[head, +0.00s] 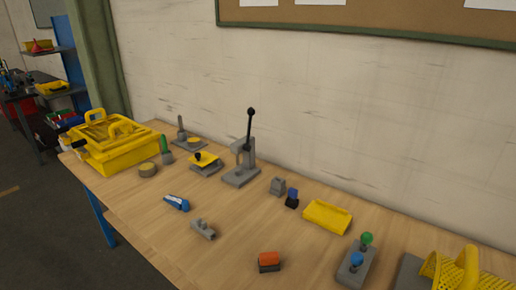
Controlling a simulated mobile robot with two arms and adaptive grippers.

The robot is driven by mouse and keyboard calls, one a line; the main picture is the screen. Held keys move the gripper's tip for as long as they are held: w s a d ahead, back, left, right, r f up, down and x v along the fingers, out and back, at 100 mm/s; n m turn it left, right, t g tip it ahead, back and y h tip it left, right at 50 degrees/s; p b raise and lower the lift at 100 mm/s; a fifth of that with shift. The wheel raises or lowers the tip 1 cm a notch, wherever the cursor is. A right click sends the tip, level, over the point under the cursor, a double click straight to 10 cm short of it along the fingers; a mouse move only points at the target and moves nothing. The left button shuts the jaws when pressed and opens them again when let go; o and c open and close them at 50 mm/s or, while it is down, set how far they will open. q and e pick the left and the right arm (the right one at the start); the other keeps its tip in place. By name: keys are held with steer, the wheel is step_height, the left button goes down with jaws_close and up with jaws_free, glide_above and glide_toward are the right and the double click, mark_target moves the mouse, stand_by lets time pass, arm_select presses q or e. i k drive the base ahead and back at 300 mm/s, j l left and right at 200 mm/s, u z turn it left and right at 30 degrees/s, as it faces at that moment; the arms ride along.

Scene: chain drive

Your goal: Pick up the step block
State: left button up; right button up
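Two small grey pieces show on the wooden table, and I cannot tell for sure which is the step block. One grey block (278,186) stands toward the back, just left of a small blue-and-black piece (292,198); its outline looks stepped. The other grey piece (203,230) lies nearer the front, with small raised parts on top. Both rest on the table, untouched. Neither of my grippers is in view.
The table (225,265) also holds a yellow toolbox (118,145), a grey lever press (243,165), a yellow tray (327,217), an orange-and-dark block (268,262), a blue tool (177,202), a grey base with green and blue knobs (355,265) and a yellow basket (465,272). The middle is fairly clear.

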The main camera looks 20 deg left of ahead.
mark_target(180, 204)
steer(key=i+j, duration=0.1)
steer(key=j, duration=0.35)
steer(key=i+j, duration=0.15)
steer(key=j, duration=0.3)
steer(key=i+j, duration=0.1)
steer(key=j, duration=0.35)
